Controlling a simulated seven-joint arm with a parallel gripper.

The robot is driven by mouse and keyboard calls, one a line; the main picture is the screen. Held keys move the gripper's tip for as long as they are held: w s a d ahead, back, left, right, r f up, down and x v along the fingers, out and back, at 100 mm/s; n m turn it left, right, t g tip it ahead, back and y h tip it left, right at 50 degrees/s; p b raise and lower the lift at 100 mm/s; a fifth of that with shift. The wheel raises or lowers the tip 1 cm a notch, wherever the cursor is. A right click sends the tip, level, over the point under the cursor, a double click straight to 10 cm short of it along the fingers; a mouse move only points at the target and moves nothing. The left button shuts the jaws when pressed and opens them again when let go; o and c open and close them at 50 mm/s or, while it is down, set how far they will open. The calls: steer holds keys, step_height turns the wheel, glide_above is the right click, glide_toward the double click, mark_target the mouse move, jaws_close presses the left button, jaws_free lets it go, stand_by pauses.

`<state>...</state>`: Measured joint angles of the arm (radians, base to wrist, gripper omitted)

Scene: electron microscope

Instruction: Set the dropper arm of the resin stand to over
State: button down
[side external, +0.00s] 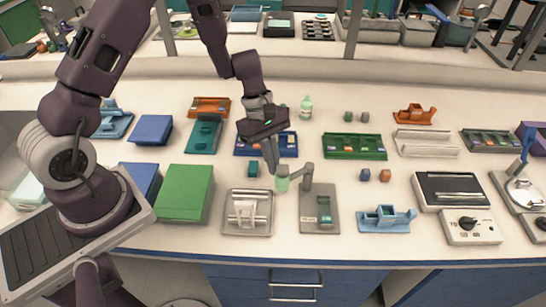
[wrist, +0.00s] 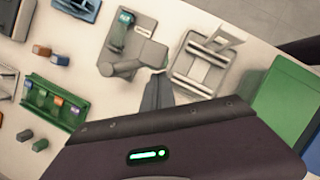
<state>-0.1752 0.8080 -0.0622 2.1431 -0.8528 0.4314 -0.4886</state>
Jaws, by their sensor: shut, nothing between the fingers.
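The resin stand (side external: 331,214) is a grey plate with a teal block (side external: 325,217) near its front and an upright post (side external: 308,176) at its back left. Its dropper arm (side external: 294,176) points left from the post, off the plate, and carries a pale green dropper (side external: 282,184). The stand also shows in the wrist view (wrist: 116,51); the dropper is not clear there. My gripper (side external: 274,170) is shut and empty, its tips close beside the dropper. I cannot tell if they touch. In the wrist view the fingers (wrist: 157,93) are together near the arm.
A grey holder with a white frame (side external: 248,212) stands left of the resin stand, and a green box (side external: 185,194) further left. A blue rack (side external: 284,147) and a green rack (side external: 354,147) stand behind.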

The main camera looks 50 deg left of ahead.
mark_target(278, 169)
steer(key=shift+n+t, duration=0.3)
steer(key=shift+n, duration=0.4)
steer(key=d, duration=0.1)
steer(key=s+d, duration=0.1)
steer(key=d, duration=0.2)
steer(key=shift+s+d, duration=0.1)
steer(key=shift+s, duration=0.2)
steer(key=w+d+n+t, duration=0.2)
steer(key=w+d+n, duration=0.1)
steer(key=d+n, duration=0.3)
steer(key=shift+w+d+y, duration=0.3)
steer(key=shift+d, duration=0.8)
steer(key=shift+d, duration=0.1)
